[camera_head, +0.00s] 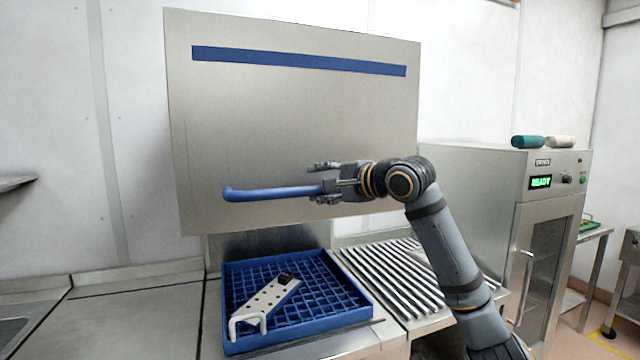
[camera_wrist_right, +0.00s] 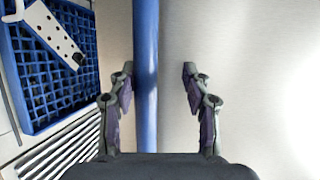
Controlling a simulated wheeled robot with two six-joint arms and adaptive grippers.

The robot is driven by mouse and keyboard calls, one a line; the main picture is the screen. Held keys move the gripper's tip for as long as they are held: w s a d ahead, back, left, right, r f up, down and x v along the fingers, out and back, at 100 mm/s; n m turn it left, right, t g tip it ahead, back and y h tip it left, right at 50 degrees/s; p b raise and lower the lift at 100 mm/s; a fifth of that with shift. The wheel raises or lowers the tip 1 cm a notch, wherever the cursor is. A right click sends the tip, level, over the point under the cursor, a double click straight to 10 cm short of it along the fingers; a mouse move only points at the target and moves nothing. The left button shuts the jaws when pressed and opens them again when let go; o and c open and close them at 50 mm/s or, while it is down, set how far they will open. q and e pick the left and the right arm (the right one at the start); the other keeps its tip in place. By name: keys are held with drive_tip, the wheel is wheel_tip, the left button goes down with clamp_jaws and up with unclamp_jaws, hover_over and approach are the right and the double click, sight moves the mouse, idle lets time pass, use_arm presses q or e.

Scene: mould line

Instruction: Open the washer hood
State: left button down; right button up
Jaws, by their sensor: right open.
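The washer hood (camera_head: 290,120) is a large metal box with a blue stripe near its top. It stands raised above the blue rack (camera_head: 362,305), with a gap under its lower edge. A blue bar handle (camera_head: 265,193) runs across the lower part of its front. My right gripper (camera_head: 318,182) is at the right end of the handle. In the right wrist view the handle (camera_wrist_right: 146,80) passes between the open fingers of the right gripper (camera_wrist_right: 158,88), nearer the left finger. My left gripper is in neither view.
In the blue rack lies a perforated metal piece with a white handle (camera_head: 268,300). A ribbed drain board (camera_head: 395,275) lies right of the rack. An oven (camera_head: 500,210) with a lit READY display stands at the right. The counter (camera_head: 135,315) left of the rack is clear.

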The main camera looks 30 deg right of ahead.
drive_tip(key=shift+r, duration=0.15)
drive_tip(key=shift+s+d+b, duration=0.15)
drive_tip(key=shift+s+b, duration=0.3)
drive_tip(key=shift+b, duration=0.4)
drive_tip(key=b+v, duration=0.5)
drive_tip(key=v, duration=0.6)
drive_tip(key=shift+b, duration=0.35)
